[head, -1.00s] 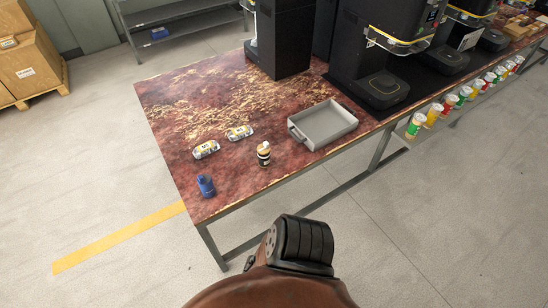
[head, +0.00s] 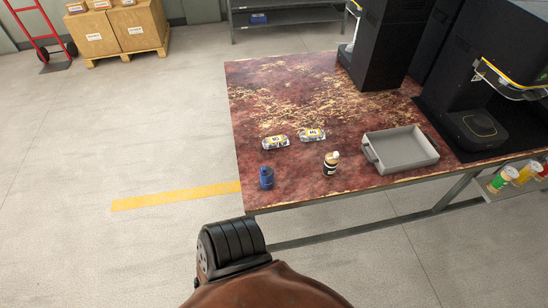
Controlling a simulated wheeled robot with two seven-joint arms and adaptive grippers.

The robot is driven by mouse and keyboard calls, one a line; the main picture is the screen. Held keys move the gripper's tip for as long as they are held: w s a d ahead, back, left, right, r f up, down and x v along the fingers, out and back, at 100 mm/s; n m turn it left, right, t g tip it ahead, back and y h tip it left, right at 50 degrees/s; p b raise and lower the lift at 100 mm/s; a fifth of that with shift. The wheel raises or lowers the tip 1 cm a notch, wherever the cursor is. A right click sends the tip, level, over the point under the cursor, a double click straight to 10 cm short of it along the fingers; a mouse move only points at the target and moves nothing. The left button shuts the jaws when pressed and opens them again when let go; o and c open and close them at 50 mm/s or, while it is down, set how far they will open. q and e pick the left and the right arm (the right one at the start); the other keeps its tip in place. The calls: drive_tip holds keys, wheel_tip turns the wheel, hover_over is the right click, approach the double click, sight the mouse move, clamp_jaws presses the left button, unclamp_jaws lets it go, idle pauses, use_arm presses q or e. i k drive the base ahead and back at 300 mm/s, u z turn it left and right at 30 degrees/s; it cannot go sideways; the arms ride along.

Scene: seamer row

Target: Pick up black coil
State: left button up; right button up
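I cannot make out a black coil on the table (head: 262,92). A small dark bottle with a pale band and a whitish cap (head: 331,164) stands near the table's front edge. A blue bottle or container (head: 266,177) is to its left, by the front left corner. Two printed cans or packs (head: 275,142) (head: 312,134) lie behind them. A brown arm part of mine with a black ribbed joint shows at the bottom, in front of the table. Neither gripper is in view.
A grey open tray (head: 422,166) sits right of the bottles. Black machines (head: 388,45) (head: 490,70) stand along the back right. Several colourful cans (head: 503,179) line a rail at the right. Floor left of the table is clear, with a yellow stripe (head: 176,195).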

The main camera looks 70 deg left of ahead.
sight(330, 166)
drive_tip(key=u, duration=2.1)
